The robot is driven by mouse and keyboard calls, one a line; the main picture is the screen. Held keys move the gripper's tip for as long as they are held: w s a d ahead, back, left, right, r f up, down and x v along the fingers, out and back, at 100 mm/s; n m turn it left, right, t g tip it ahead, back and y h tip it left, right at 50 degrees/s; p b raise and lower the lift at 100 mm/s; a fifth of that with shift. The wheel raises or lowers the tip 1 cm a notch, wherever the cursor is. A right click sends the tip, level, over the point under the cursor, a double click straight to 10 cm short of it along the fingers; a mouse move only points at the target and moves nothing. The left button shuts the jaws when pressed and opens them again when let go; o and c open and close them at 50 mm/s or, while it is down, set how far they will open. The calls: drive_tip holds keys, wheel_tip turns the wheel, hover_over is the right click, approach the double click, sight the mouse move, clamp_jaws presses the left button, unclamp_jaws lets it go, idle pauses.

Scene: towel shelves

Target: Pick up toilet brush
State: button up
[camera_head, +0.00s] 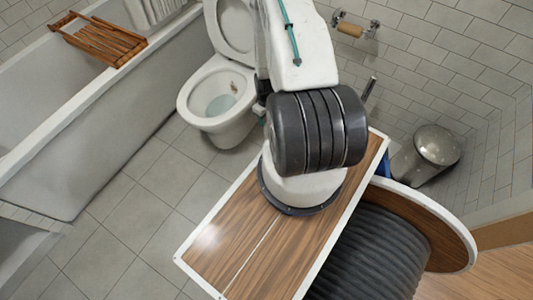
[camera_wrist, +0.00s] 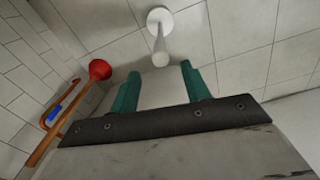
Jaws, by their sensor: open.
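A white piece with a round end and a narrower stem, which looks like the toilet brush (camera_wrist: 160,20), is at the top centre of the wrist view. Its stem points down the picture toward the gap between my fingers. My gripper (camera_wrist: 160,70) is open and empty, with its teal fingers on either side of that line. The stem's end appears just beyond the fingertips; I cannot tell the exact distance. In the head view my arm hides the gripper.
A red plunger (camera_wrist: 100,69) with a wooden handle is left of my fingers. The toilet (camera_head: 217,100) stands left of my arm and the bathtub (camera_head: 100,130) farther left. A metal bin (camera_head: 432,150) stands at the right. Tiled floor (camera_head: 150,190) is clear between tub and arm.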

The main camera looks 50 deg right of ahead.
drive_tip(key=f, duration=0.9)
drive_tip(key=shift+s+a, duration=0.15)
drive_tip(key=shift+s, duration=0.15)
drive_tip(key=shift+c, duration=0.4)
clamp_jaws()
